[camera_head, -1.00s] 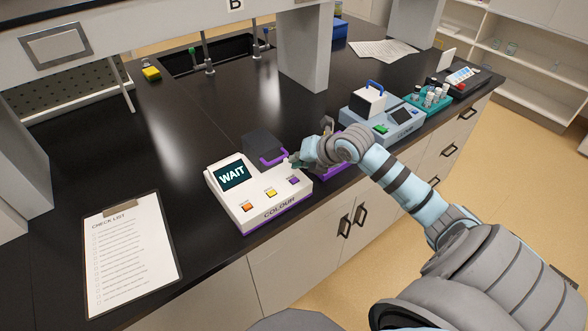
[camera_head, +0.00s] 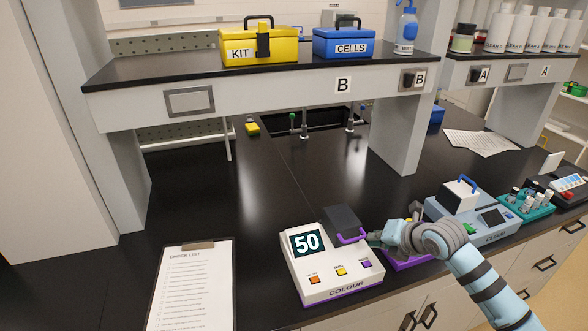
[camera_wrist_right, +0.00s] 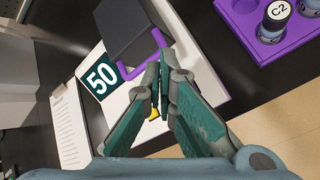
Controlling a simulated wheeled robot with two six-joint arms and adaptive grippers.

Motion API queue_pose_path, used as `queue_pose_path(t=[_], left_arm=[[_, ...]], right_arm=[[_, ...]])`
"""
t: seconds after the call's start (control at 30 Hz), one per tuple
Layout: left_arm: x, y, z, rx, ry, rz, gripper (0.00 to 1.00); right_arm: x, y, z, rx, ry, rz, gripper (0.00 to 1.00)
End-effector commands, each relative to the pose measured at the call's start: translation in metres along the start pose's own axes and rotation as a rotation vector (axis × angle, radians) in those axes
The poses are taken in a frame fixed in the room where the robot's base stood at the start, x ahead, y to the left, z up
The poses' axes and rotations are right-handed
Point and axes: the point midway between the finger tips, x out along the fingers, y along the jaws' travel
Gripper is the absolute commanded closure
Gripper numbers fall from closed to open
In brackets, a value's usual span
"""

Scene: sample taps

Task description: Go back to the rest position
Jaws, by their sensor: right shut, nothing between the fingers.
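My right gripper (camera_head: 374,240) is shut and empty, just above the right side of the white and purple colour meter (camera_head: 330,291). The meter's screen (camera_head: 307,242) reads 50. Its dark lid (camera_head: 342,222) with a purple handle is beside my fingertips. In the right wrist view the closed fingers (camera_wrist_right: 166,80) are in front of the meter and hide part of its buttons. I cannot tell whether the fingers touch the meter. My left gripper is not in view.
A purple rack (camera_wrist_right: 242,32) holds vials, one marked C2. A blue-grey device (camera_head: 459,217) and a teal rack (camera_head: 545,208) stand to the right. A clipboard (camera_head: 190,295) lies at left. A shelf (camera_head: 270,88) carries yellow and blue boxes. The bench behind the meter is clear.

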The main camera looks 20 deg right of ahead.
Motion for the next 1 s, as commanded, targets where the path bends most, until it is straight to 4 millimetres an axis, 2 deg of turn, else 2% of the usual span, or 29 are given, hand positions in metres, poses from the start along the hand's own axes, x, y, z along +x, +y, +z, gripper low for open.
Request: queue_pose_path(t=[0.07,0.17,0.27,0.3,0.37,0.4,0.5,0.6,0.83,0.9,1.0], left_arm=[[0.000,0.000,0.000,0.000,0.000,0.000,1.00],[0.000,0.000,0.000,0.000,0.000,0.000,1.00],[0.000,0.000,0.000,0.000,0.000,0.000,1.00],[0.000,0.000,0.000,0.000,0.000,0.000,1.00],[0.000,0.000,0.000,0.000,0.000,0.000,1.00],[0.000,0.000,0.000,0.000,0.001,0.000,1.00],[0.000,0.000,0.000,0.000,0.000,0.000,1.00],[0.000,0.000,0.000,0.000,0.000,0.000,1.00],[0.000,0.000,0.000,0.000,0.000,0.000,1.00],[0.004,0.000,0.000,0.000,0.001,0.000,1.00],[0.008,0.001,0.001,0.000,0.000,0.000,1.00]], right_arm=[[0.000,0.000,-0.002,0.006,0.002,-0.001,1.00],[0.005,-0.004,-0.026,0.106,0.029,-0.019,1.00],[0.009,-0.016,-0.088,0.391,0.080,-0.083,1.00],[0.007,-0.023,-0.118,0.546,0.092,-0.122,1.00],[0.000,-0.032,-0.159,0.790,0.094,-0.186,1.00],[-0.007,-0.038,-0.182,0.947,0.084,-0.227,1.00],[-0.026,-0.050,-0.226,1.298,0.031,-0.319,1.00],[-0.048,-0.062,-0.260,1.613,-0.050,-0.397,1.00],[-0.105,-0.087,-0.313,2.270,-0.349,-0.527,1.00],[-0.074,-0.104,-0.323,2.260,-0.359,-0.545,1.00],[-0.039,-0.129,-0.342,2.258,-0.369,-0.569,1.00]])
